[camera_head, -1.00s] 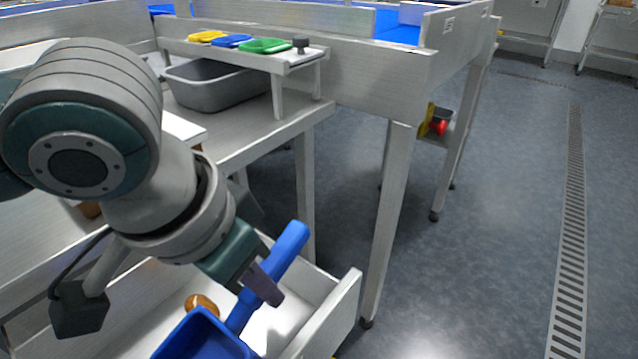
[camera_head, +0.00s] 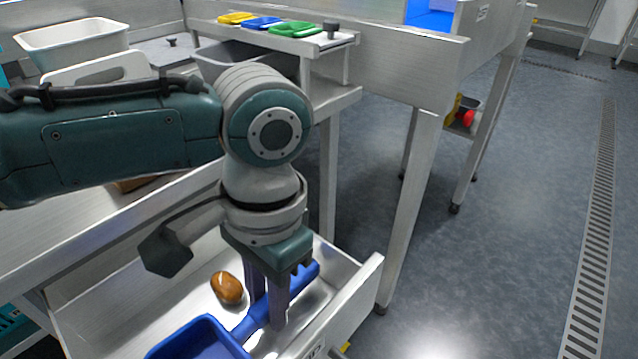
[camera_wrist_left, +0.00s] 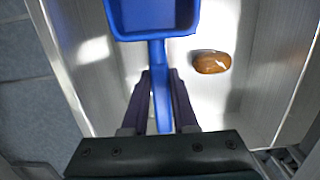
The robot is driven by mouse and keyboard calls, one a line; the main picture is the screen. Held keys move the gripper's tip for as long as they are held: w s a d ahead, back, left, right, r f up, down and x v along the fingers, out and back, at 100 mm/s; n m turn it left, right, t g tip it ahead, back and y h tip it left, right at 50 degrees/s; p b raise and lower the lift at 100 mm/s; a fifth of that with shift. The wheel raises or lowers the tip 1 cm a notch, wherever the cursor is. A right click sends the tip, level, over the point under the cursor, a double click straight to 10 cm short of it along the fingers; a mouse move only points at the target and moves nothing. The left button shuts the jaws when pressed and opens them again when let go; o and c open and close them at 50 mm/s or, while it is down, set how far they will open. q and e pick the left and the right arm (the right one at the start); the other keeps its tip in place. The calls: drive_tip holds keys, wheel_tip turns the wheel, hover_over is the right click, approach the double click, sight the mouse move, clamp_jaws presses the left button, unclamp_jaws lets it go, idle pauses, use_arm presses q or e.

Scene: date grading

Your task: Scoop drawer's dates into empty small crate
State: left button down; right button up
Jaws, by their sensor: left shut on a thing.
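A blue scoop (camera_head: 205,338) is in the open drawer (camera_head: 90,310), its pan at the near side and its handle pointing to the back right. My left gripper (camera_head: 268,312) points down into the drawer, shut on the scoop's handle. In the left wrist view the gripper (camera_wrist_left: 160,100) has its fingers on both sides of the handle, and the scoop (camera_wrist_left: 155,15) pan looks empty in the part that shows. One brown date (camera_head: 228,287) lies on the drawer floor beside the scoop, apart from it; it also shows in the left wrist view (camera_wrist_left: 211,62). My right gripper is out of view.
A grey bin (camera_head: 215,62) stands under a small shelf (camera_head: 300,45) with yellow, blue and green scoop-like pieces. The drawer's walls stand close around the gripper. Open floor lies at right.

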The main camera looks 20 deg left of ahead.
use_arm(q)
drive_tip(key=shift+w+d+f+g+b, duration=0.15)
drive_tip(key=shift+f+g+b, duration=0.1)
drive_tip(key=shift+g+b, duration=0.2)
idle(0.7)
drive_tip(key=shift+f+g+b, duration=0.1)
drive_tip(key=shift+g+b, duration=0.15)
drive_tip(key=shift+b, duration=0.1)
drive_tip(key=shift+w+g+y+b, duration=0.1)
drive_tip(key=shift+g+y+b, duration=0.2)
drive_tip(key=shift+b, duration=0.1)
drive_tip(key=shift+r, duration=0.25)
